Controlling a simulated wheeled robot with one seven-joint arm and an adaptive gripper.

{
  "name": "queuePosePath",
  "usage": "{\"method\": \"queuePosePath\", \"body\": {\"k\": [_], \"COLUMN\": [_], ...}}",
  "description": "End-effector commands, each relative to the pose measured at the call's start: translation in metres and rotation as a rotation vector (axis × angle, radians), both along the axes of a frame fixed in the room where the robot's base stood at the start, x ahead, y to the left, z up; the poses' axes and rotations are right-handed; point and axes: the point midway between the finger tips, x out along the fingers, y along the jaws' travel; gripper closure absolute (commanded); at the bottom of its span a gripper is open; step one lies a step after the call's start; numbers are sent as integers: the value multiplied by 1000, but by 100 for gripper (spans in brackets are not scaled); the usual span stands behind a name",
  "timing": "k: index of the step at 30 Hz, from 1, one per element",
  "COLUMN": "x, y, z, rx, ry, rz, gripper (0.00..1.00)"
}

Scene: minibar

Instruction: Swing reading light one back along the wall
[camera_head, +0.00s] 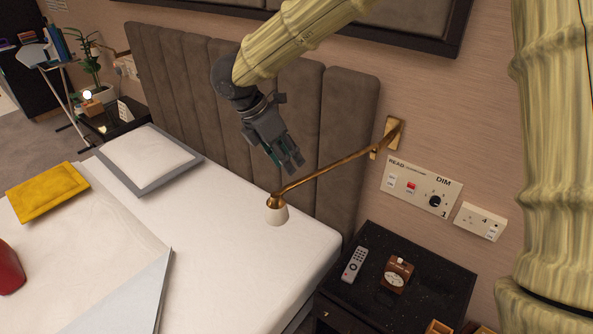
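The reading light's brass arm (335,166) is hinged at a brass wall bracket (388,137) right of the headboard. It sticks out from the wall over the bed, to the left in the picture. Its small white shade (277,211) hangs from a brass cap at the arm's free end. A panel marked READ and DIM with a 1 (423,187) is on the wall below the bracket. My gripper (288,163) is in the air above and behind the shade, near the headboard. It looks apart from the light. Its fingers point down and seem slightly spread, with nothing seen between them.
The padded headboard (195,90) stands behind the white bed (215,245). A black nightstand (440,285) with a remote (354,264) and a small brown clock (397,275) is below the bracket. A socket plate (480,221) is on the wall. A dark frame (430,45) hangs above.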

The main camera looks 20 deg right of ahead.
Motion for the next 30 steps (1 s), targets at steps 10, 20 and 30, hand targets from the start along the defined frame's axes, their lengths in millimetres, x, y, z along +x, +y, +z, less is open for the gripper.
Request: {"method": "queuePosePath", "body": {"k": [10, 20, 30], "x": [2, 1, 1], "y": [-21, -27, -27], "z": [-48, -62, -62], "rx": [-1, 0, 0], "ry": [5, 4, 4], "rz": [0, 1, 0], "gripper": [65, 65, 92]}}
